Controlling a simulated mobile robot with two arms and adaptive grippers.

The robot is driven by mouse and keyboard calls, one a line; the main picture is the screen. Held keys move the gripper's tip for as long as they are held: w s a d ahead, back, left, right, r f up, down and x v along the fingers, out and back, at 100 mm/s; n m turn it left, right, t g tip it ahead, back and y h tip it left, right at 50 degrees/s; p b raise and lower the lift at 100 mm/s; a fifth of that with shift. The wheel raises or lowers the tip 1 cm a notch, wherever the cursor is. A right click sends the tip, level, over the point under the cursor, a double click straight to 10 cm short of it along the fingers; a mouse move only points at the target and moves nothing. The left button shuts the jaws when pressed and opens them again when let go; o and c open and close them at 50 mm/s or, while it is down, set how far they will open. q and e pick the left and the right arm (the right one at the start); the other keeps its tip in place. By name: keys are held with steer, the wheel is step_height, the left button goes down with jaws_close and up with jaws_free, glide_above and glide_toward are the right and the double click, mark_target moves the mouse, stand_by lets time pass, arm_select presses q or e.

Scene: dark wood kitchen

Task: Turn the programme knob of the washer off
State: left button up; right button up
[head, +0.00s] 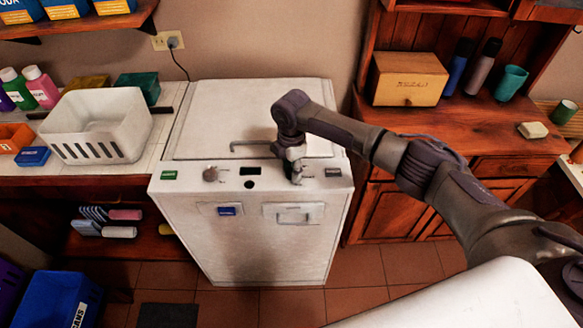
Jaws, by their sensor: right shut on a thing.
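The white washer (265,245) stands in the middle, with its control panel along the top front edge. My right gripper (296,174) points down at the right part of this panel. It is shut on a small knob there, which its fingers mostly hide. Another round knob (210,174) shows uncovered on the left part of the panel. The panel lettering is too small to read, so I cannot tell which setting the held knob points to. My left gripper is not in view.
The washer's lid (215,118) is down, with a bar handle at its front. A white basket (97,125) stands on the counter to the left. A wooden box (407,78) and bottles stand on the right cabinet. A blue bin (58,299) is at lower left.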

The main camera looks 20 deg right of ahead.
mark_target(291, 170)
steer(key=n, duration=0.4)
steer(key=shift+n, duration=0.3)
steer(key=n, duration=0.4)
steer(key=shift+b, duration=0.35)
steer(key=shift+n, duration=0.3)
steer(key=o, duration=1.1)
steer(key=shift+o, duration=0.2)
steer(key=shift+r, duration=0.1)
step_height(291, 170, up, 12)
steer(key=shift+s, duration=0.1)
